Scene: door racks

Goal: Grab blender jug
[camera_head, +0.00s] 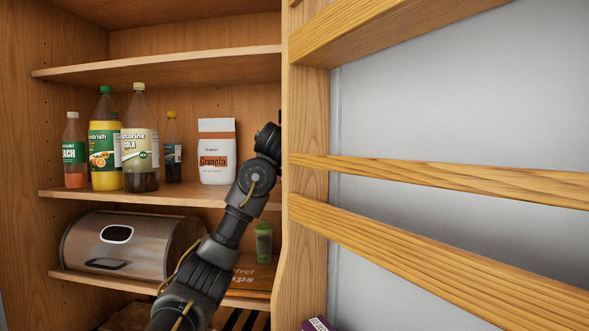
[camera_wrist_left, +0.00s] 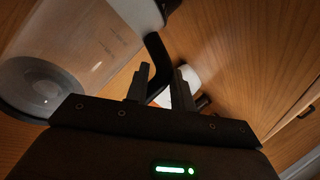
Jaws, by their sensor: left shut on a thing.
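The blender jug (camera_wrist_left: 85,50) shows in the left wrist view as a large clear container with faint markings and a dark handle (camera_wrist_left: 157,52). It looks tilted in that view. My left gripper (camera_wrist_left: 161,80) has its two fingers on either side of the handle and is shut on it. In the head view my left arm reaches up to the right end of the middle shelf. There the gripper and jug are hidden behind the door's wooden frame. My right gripper is in neither view.
The middle shelf (camera_head: 120,194) holds several bottles and a granola bag (camera_head: 217,152). A metal bread bin (camera_head: 125,245) and a green cup (camera_head: 263,243) stand on the shelf below. The door frame (camera_head: 309,140) and its rack rails (camera_head: 440,180) border my arm on the right.

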